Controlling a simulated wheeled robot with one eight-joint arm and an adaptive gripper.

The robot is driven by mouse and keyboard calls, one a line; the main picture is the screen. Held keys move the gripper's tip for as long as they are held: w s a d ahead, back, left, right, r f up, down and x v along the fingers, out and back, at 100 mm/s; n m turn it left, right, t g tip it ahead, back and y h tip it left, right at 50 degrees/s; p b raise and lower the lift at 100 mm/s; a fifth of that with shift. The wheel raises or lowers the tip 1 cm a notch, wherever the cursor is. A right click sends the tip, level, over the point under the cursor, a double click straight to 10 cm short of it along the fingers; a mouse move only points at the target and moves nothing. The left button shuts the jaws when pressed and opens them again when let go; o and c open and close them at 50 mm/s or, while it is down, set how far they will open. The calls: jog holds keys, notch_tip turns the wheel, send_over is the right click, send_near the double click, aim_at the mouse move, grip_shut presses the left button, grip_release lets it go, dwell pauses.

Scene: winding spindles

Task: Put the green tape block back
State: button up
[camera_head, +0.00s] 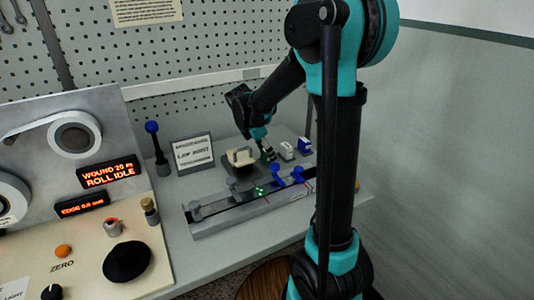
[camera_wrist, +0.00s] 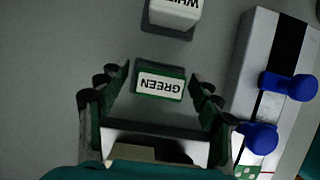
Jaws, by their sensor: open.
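The green tape block (camera_wrist: 160,86) has a white label reading GREEN. It sits on a dark grey pad and lies between the open fingers of my gripper (camera_wrist: 159,74), with a gap on each side in the wrist view. In the head view the block (camera_head: 268,155) is small and partly hidden below my gripper (camera_head: 264,146). How far the fingertips are above the surface is hard to tell.
A white block (camera_wrist: 178,14) sits on its own dark pad beyond the green one. A blue block (camera_head: 305,145) stands farther right. A long rail with blue knobs (camera_wrist: 261,139) runs close beside my gripper. A sign (camera_head: 193,152) stands behind left.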

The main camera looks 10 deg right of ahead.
jog(key=shift+r, duration=0.1)
jog(key=v, duration=1.2)
